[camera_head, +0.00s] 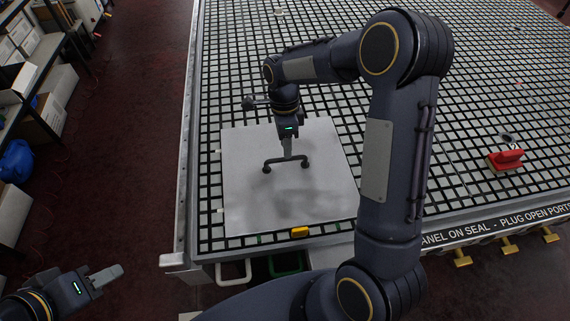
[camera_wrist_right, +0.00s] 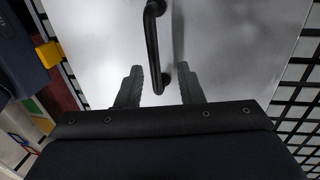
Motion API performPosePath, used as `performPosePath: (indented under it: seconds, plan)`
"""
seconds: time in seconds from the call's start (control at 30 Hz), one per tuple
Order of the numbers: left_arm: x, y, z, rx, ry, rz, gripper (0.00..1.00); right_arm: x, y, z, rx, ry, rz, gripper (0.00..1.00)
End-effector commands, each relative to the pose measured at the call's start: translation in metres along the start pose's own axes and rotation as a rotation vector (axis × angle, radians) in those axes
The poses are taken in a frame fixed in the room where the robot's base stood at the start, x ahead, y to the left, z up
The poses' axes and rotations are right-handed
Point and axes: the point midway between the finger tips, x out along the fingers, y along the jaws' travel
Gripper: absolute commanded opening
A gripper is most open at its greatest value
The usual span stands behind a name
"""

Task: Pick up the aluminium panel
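The aluminium panel (camera_head: 247,190) is a flat pale grey square sheet lying on the near left corner of the grid table. A dark bar handle (camera_head: 272,161) stands on it; it also shows in the right wrist view (camera_wrist_right: 151,45). My right gripper (camera_head: 287,156) points down over the handle. In the right wrist view its two fingers (camera_wrist_right: 160,90) are apart, with part of the handle between them and gaps on both sides. My left gripper (camera_head: 119,270) is off the table at the lower left, away from the panel; its finger gap is not clear.
The black grid table (camera_head: 480,90) extends right and back. A red block-like tool (camera_head: 505,160) sits at the right. A yellow piece (camera_head: 300,232) is at the panel's near edge. Yellow valve handles (camera_head: 507,247) line the front edge. Loaded shelves (camera_head: 45,60) stand at the left.

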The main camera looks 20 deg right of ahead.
Motion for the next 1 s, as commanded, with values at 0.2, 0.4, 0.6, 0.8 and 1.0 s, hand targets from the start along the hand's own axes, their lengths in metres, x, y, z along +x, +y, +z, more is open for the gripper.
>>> performPosePath:
  seconds: [0.2,0.4,0.6,0.8,1.0]
  plan:
    - [-0.011,0.005,-0.005,0.000,0.000,0.000,0.36,0.029,0.010,0.002,-0.003,0.000,0.005,0.34]
    - [-0.012,0.005,-0.006,0.000,0.000,0.000,0.36,0.050,0.008,0.003,-0.003,-0.001,0.001,0.34]
    - [-0.011,0.005,-0.006,0.000,0.000,0.000,0.36,0.051,0.007,0.003,-0.003,-0.002,-0.001,0.34]
    - [-0.011,0.005,-0.006,0.000,0.000,0.000,0.36,0.050,0.007,0.003,-0.003,-0.002,-0.001,0.10]
    - [-0.011,0.005,-0.006,0.000,0.000,0.000,0.36,0.050,0.007,0.002,-0.003,-0.002,-0.001,0.00]
